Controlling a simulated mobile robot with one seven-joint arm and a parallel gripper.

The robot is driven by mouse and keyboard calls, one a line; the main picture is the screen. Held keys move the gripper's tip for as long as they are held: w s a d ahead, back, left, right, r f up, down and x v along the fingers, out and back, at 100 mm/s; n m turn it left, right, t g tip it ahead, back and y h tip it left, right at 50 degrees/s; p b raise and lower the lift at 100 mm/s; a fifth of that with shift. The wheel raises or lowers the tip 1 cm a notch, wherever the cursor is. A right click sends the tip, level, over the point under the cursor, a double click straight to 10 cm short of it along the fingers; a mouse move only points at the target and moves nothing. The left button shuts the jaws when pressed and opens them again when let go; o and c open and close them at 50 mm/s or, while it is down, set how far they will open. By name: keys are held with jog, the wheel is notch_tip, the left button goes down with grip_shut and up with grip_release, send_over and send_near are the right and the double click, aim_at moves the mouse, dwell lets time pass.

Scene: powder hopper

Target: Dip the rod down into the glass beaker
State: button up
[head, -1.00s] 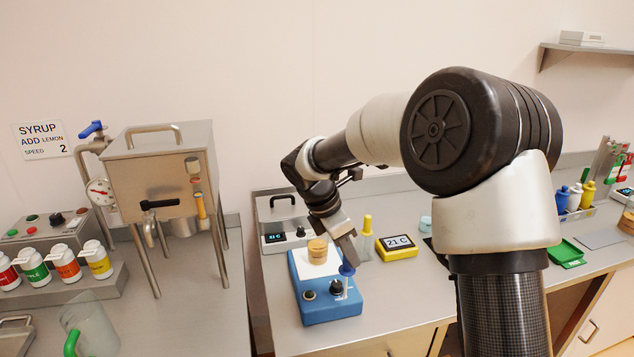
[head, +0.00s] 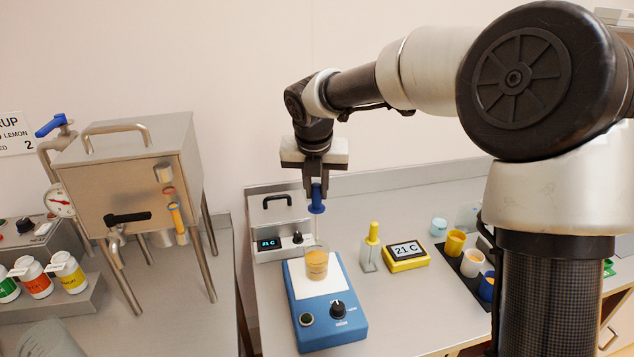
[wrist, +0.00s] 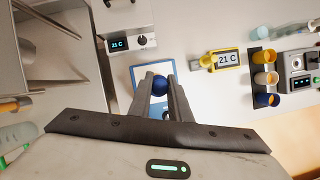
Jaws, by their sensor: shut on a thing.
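My gripper (head: 316,186) points down and is shut on the blue handle of the rod (head: 317,203). The rod's thin clear shaft hangs upright below the handle. The glass beaker (head: 317,264), holding tan liquid, stands on the white top of the blue stirrer (head: 345,328), below my gripper. The shaft's lower end is near the beaker's rim; I cannot tell whether it is inside. In the wrist view, the round blue rod handle (wrist: 159,86) sits between my fingertips (wrist: 160,84), and the beaker is hidden there.
A grey control box (head: 280,243) reading 21 C stands behind the stirrer. The steel hopper (head: 130,190) is at left.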

aim_at(317, 220)
jog(key=shift+s+f+b, duration=0.25)
jog(key=shift+f+b, duration=0.35)
jog(key=shift+b, duration=0.05)
jog(key=shift+f+b, duration=2)
jog(key=shift+f, duration=2)
jog(key=shift+r, duration=0.1)
notch_tip(317, 220, up, 5)
jog(key=p, duration=0.5)
jog(key=shift+p, duration=0.3)
jog(key=shift+r, duration=2.25)
jog(key=shift+d+f, duration=0.1)
